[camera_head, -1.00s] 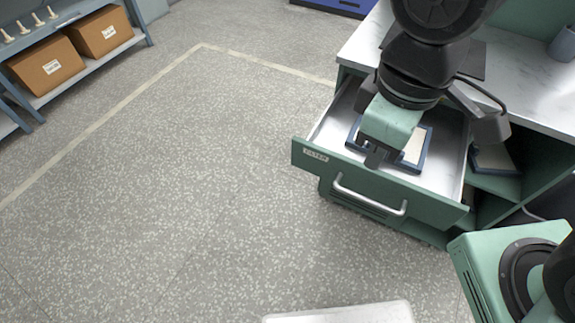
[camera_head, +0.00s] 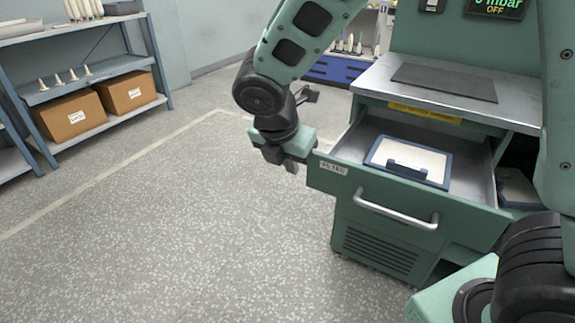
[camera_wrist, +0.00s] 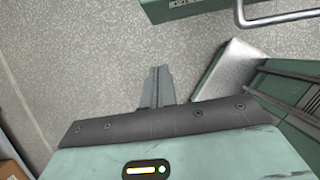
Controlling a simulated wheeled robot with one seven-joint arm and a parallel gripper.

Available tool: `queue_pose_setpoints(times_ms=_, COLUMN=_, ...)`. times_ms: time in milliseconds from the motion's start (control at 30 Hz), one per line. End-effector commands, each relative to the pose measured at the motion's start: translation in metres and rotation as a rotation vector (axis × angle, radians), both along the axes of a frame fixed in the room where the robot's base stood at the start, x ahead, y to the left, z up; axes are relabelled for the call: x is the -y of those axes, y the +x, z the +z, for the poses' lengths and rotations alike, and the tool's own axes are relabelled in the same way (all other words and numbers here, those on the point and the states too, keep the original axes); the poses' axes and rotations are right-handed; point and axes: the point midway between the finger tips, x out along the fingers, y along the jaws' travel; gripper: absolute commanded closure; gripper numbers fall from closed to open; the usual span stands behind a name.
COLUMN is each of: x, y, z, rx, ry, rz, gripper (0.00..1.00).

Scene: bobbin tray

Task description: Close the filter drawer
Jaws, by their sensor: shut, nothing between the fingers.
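The filter drawer (camera_head: 327,183) is pulled out of the green cabinet, its front labelled FILTER with a silver bar handle (camera_head: 396,213). Inside it lies a blue-framed filter panel (camera_head: 411,161) with a white face and a dark grip. My gripper (camera_head: 291,164) is beside the drawer front's left end in the head view, apart from the handle. In the wrist view, the shut, empty fingers (camera_wrist: 158,86) point over bare floor; the drawer front (camera_wrist: 190,8) and the handle (camera_wrist: 282,18) show at the top right.
The cabinet (camera_head: 375,250) has a vented lower front and a countertop (camera_head: 515,108) with a dark mat (camera_head: 443,81). A shelf rack (camera_head: 158,65) with cardboard boxes (camera_head: 128,91) stands at the left. The floor (camera_head: 190,235) left of the drawer is clear.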

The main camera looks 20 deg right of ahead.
Motion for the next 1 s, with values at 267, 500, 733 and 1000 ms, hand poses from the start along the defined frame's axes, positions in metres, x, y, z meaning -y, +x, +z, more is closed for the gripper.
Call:
queue_pose_setpoints(times_ms=267, x=0.018, y=0.012, z=-0.059, rx=-0.004, ry=-0.002, rz=-0.003, gripper=1.0)
queue_pose_setpoints(times_ms=500, x=0.042, y=0.032, z=-0.061, rx=0.0, ry=0.001, rz=-0.006, gripper=1.0)
queue_pose_setpoints(times_ms=733, x=0.05, y=0.039, z=-0.061, rx=0.0, ry=0.001, rz=-0.003, gripper=1.0)
queue_pose_setpoints(times_ms=1000, x=0.05, y=0.039, z=-0.06, rx=0.0, ry=0.001, rz=-0.002, gripper=1.0)
